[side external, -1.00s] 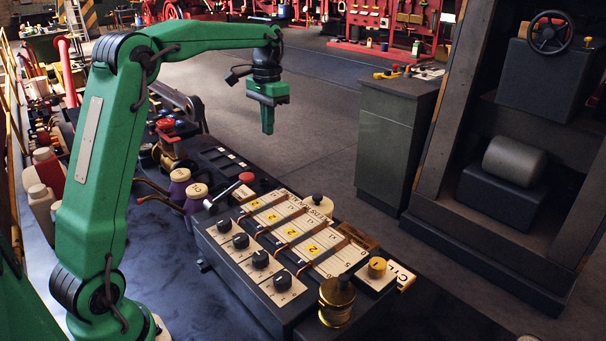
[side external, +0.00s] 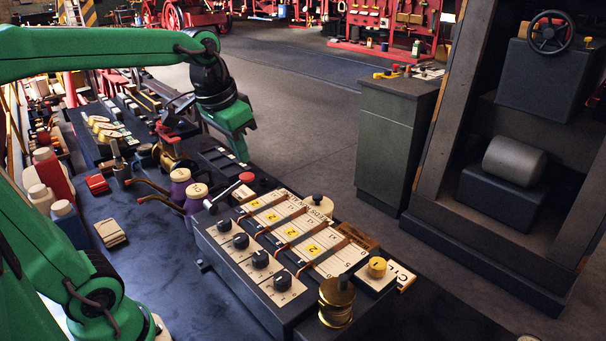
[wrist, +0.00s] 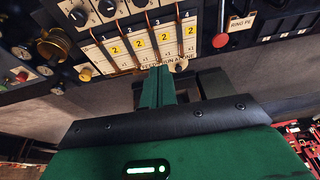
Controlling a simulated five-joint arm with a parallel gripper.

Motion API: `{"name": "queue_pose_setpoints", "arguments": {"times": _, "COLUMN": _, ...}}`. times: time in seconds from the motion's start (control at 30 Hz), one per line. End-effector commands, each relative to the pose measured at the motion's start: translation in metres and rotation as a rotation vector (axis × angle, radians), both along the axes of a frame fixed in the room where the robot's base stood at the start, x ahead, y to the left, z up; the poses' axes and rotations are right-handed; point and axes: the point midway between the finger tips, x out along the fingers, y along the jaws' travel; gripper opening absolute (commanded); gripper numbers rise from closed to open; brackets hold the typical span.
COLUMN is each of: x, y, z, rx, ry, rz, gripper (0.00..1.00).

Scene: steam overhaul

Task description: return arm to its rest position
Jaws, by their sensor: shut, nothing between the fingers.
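My gripper (side external: 241,150) is green and points down, tilted, in the side external view. Its fingertips are in the air near the far end of the control box (side external: 232,268), by the red-knobbed lever (side external: 246,178). In the wrist view my gripper (wrist: 158,72) has its green fingers together, with nothing between them. The box's scale panel with yellow "2" labels (wrist: 138,42) lies beyond the fingertips there. I cannot tell the exact gap between fingertips and bench.
Two purple oil cans (side external: 196,198) stand left of the control box. A brass weight stack (side external: 337,301) is at its near right corner. A red valve (side external: 163,132) stands behind the cans. A grey cabinet (side external: 387,140) and a dark machine frame (side external: 440,150) stand right. Open floor lies between.

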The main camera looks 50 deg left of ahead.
Motion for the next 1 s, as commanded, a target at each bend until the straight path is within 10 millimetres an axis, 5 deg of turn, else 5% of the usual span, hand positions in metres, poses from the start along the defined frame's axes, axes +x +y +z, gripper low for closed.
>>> {"name": "queue_pose_setpoints", "arguments": {"times": 0.5, "x": -0.079, "y": -0.035, "z": -0.043, "rx": -0.028, "ry": -0.172, "rz": -0.008, "gripper": 0.0}}
{"name": "queue_pose_setpoints", "arguments": {"times": 1.0, "x": -0.089, "y": -0.038, "z": -0.053, "rx": -0.035, "ry": -0.196, "rz": -0.009, "gripper": 0.0}}
